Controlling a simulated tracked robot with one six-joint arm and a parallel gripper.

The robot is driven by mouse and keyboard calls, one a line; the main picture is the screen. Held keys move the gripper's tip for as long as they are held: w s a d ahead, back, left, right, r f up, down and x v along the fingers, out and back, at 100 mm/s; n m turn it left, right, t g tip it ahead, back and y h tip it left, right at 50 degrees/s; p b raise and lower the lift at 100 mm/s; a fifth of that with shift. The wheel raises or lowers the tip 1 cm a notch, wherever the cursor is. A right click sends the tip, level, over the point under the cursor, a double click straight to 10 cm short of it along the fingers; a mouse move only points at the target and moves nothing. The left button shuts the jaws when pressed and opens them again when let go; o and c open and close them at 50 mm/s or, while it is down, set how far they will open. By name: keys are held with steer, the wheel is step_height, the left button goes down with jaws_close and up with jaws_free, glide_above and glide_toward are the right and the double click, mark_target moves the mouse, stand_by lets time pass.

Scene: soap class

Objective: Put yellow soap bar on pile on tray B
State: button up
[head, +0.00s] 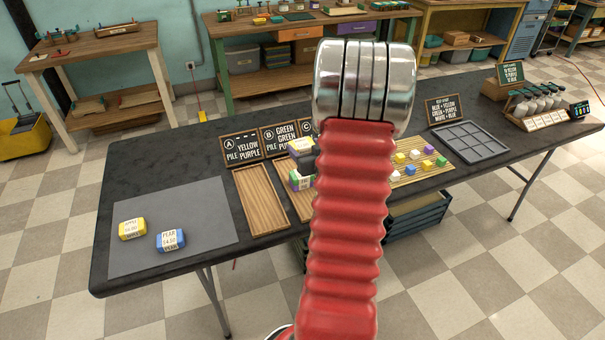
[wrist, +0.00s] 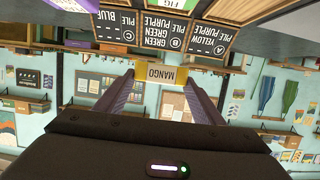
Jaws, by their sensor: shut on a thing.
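In the wrist view, which is upside down, my gripper (wrist: 163,84) is shut on a yellow soap bar (wrist: 160,76) labelled MANGO. In the head view my red arm hides most of the gripper. Tray B (head: 289,187) is a wooden tray partly behind my arm, below the sign B (head: 283,139) reading green, green, purple. A small pile with green and purple soap (head: 300,181) stands on it. Something with a white label shows just above that pile, beside the arm; I cannot tell whether it is the held bar or a piled one.
Wooden tray A (head: 258,205) is empty, left of tray B. A yellow bar (head: 132,229) and a blue bar (head: 170,240) lie on the grey mat (head: 205,212). Small coloured cubes (head: 414,155) and a dark gridded tray (head: 466,143) are on the right.

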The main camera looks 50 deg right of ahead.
steer(key=shift+f, duration=2.85)
steer(key=shift+f, duration=2.1)
steer(key=o, duration=1.1)
steer(key=shift+f, duration=0.1)
steer(key=shift+o, duration=0.2)
